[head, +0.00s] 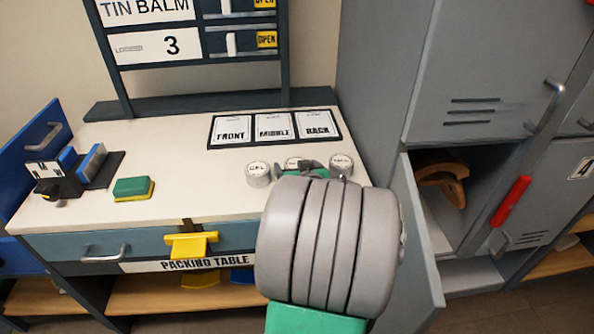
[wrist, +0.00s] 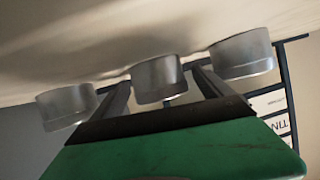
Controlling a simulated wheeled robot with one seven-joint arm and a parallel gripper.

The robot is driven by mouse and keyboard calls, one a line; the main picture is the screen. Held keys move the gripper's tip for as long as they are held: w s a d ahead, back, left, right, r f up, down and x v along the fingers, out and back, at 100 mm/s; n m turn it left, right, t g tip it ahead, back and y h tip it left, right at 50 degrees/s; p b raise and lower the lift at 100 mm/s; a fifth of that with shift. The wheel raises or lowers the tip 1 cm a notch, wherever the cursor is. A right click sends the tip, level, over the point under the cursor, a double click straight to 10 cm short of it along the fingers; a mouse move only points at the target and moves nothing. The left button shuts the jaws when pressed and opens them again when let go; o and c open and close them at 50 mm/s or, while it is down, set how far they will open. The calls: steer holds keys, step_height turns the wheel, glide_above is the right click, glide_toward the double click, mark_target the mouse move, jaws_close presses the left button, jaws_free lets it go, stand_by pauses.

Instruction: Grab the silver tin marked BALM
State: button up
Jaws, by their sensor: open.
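Three round silver tins with white lids stand in a row on the packing table (head: 200,215). In the head view the left tin (head: 258,175) has a short label I cannot read surely. The middle tin (head: 292,162) is partly hidden by my gripper (head: 318,168). The right tin (head: 341,163) has a label too small to read, so I cannot tell which is BALM. In the wrist view, tilted over, my gripper (wrist: 160,92) is open. The middle tin (wrist: 158,78) shows between its two fingers, with the other tins (wrist: 66,106) (wrist: 241,54) outside them.
A card tray (head: 275,127) marked FRONT, MIDDLE and BACK lies behind the tins. Grey lockers (head: 480,80) stand right.

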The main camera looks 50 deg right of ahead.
steer(key=shift+w+d, duration=0.1)
steer(key=shift+w, duration=0.1)
steer(key=c, duration=1.5)
steer(key=shift+c, duration=0.8)
steer(key=shift+r, duration=0.1)
